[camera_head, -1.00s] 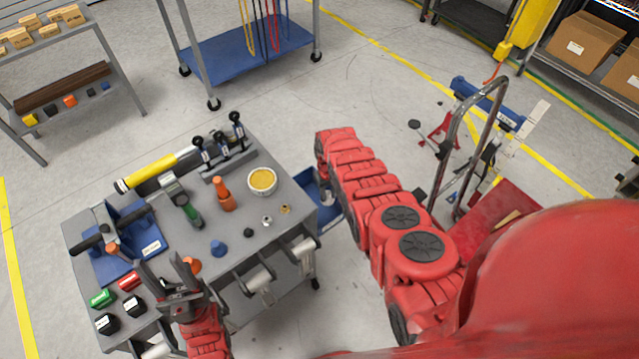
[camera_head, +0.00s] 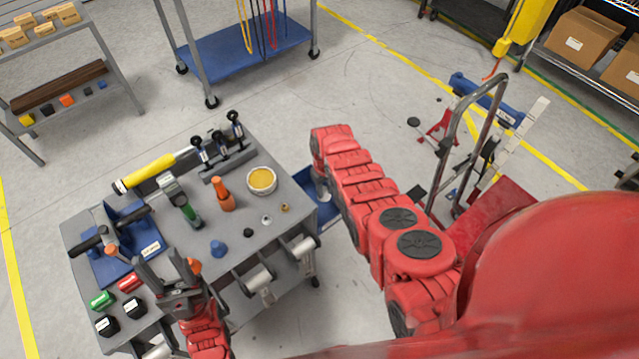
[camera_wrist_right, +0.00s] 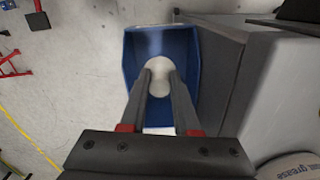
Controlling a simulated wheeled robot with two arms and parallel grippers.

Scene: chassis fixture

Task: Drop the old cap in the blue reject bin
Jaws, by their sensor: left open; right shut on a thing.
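The blue reject bin (camera_head: 331,216) hangs at the right side of the grey cart, partly hidden by my right arm. In the right wrist view the open bin (camera_wrist_right: 188,42) lies below my right gripper (camera_wrist_right: 160,73). That gripper is shut on a pale, round thing (camera_wrist_right: 158,64), which looks like the old cap and appears over the bin's opening. Its height above the bin floor is hard to tell. My left gripper (camera_head: 160,258) is open and empty over the cart's front left part.
The grey cart top (camera_head: 240,215) carries a yellow-filled bowl (camera_head: 262,180), an orange bottle (camera_head: 223,195), a blue fixture (camera_head: 125,250) and several small caps. The cart's grey side stands right beside the bin in the wrist view. Open floor lies on the bin's other side.

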